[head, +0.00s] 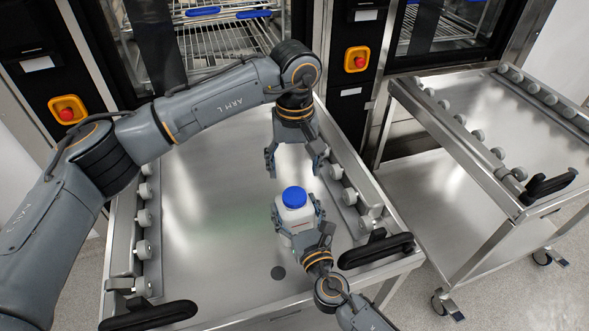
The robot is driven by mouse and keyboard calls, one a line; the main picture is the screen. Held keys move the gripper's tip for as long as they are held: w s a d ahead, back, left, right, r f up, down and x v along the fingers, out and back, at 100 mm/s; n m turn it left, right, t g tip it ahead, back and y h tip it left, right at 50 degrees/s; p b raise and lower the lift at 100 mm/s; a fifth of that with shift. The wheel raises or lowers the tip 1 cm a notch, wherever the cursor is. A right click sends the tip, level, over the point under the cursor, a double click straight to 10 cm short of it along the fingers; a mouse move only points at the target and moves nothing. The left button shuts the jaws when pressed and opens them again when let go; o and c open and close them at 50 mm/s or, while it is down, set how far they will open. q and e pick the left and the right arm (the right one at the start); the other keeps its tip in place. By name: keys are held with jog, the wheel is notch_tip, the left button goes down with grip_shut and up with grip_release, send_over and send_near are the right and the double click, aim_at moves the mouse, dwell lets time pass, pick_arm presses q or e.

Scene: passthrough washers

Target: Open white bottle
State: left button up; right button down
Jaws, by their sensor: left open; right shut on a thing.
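The white bottle (294,215) with a blue cap (294,197) is upright over the steel trolley surface. The cap is on the bottle. My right gripper (297,214) comes from below in the head view and is shut on the bottle's body, a finger on each side. My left gripper (293,168) is open and empty, pointing down just above and behind the blue cap in the picture. Its fingers are apart from the cap. The bottle's lower part is hidden by my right gripper, so I cannot tell whether its base touches the surface.
The trolley (205,220) has rollers along both sides and black handles at the front. A second steel trolley (505,125) stands at the right. Two washers with red emergency buttons (67,114) stand behind. The trolley surface left of the bottle is clear.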

aim_at(295, 195)
pick_arm(q)
jog(key=m, duration=0.6)
jog(key=shift+m, duration=0.3)
jog(key=shift+f, duration=4)
